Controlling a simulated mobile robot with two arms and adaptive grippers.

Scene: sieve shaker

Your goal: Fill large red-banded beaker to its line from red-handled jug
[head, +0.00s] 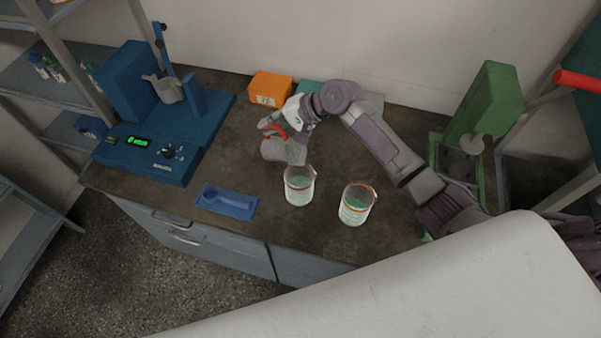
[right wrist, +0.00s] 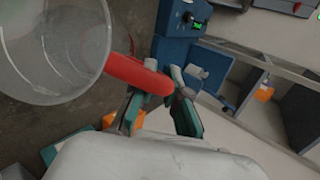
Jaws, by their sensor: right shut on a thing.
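My right gripper (head: 287,128) is shut on the red handle of a clear grey jug (head: 283,150). The jug is above the bench, just behind and left of the nearer beaker, and looks tilted. In the right wrist view, the fingers (right wrist: 160,105) close on the red handle (right wrist: 138,74), and the jug's clear body (right wrist: 55,45) looks empty where it shows. I cannot tell which is larger. My left gripper is out of view.
A blue shaker machine (head: 140,148) stands at the left of the bench. A blue tray (head: 227,202) lies at the front edge. An orange box (head: 270,87) is at the back wall. A green machine (head: 488,105) stands at the right.

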